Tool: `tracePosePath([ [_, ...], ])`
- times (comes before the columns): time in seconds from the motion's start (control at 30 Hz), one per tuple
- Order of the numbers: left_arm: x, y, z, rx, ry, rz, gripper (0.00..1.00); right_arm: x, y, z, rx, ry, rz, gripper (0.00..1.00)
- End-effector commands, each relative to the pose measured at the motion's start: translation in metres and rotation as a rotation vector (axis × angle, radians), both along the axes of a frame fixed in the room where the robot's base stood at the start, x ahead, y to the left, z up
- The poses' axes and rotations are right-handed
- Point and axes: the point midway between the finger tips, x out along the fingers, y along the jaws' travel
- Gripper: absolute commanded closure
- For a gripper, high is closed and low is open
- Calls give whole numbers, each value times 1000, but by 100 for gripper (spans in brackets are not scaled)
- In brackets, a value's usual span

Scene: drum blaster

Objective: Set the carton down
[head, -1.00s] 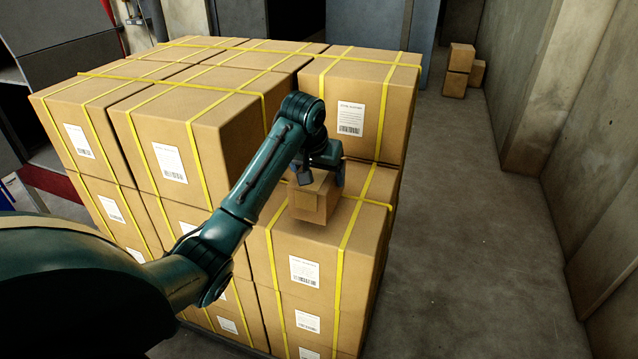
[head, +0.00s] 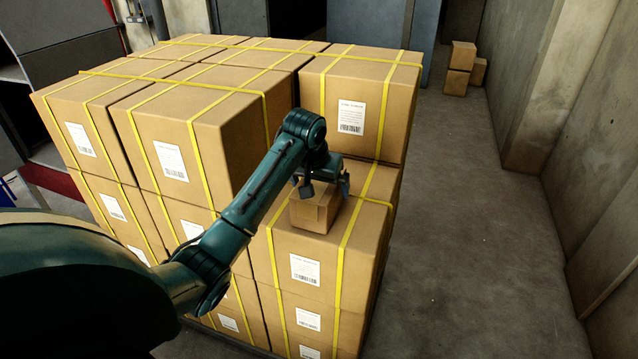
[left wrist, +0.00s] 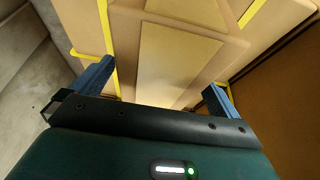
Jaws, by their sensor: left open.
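The small brown carton (head: 313,214) sits upright on top of a large strapped box (head: 312,251) at the front right of the stack, in a step below the taller boxes. My left gripper (head: 328,190) is over the carton with its fingers open on either side. In the left wrist view my blue fingers (left wrist: 157,90) are wide apart, with tan cardboard surfaces between and beyond them. The gripper hides part of the carton's top. My right gripper is in neither view.
A taller box (head: 388,97) stands just behind the carton, and the higher stack (head: 205,125) is to its left. Yellow straps (head: 345,247) cross the boxes. Open concrete floor (head: 470,230) lies to the right, with small cartons (head: 458,68) by the far wall.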

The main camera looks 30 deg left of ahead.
Motion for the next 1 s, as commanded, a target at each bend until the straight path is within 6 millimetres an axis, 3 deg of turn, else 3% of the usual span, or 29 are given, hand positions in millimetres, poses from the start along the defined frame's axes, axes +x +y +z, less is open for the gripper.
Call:
tracePosePath([
  [0.27,-3,-1,13,0,-5,0,0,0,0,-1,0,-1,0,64],
  [0.67,-37,-8,97,3,-4,1,0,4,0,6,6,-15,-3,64],
  [1.0,-44,-10,114,3,-1,0,0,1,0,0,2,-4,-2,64],
])
